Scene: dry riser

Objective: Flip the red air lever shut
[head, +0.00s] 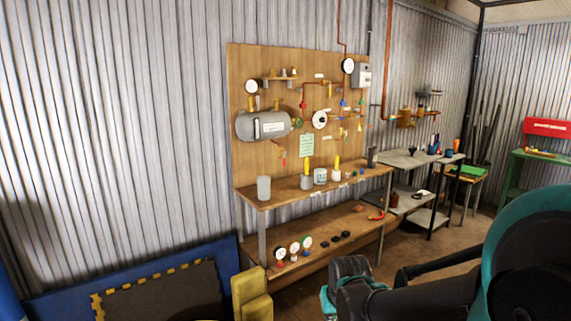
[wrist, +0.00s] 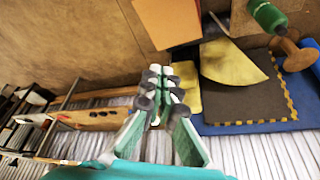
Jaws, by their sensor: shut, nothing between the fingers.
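A wooden panel (head: 245,70) with pipes, gauges and valves stands against the corrugated wall in the head view. Small red parts show on it, such as a red handle (head: 281,156) below the grey tank (head: 263,124) and a red piece (head: 303,104) on the pipework. I cannot tell which one is the air lever or how it is set. My gripper (wrist: 162,88) is shut and empty in the middle of the wrist view, well away from the panel. My arm fills the lower right of the head view.
A bench shelf (head: 270,200) with jars runs under the panel, and gauges lie on the lower shelf (head: 300,268). A blue-edged mat (head: 140,275) and a yellow object (head: 252,295) are at lower left. A grey table (head: 405,160) stands to the right.

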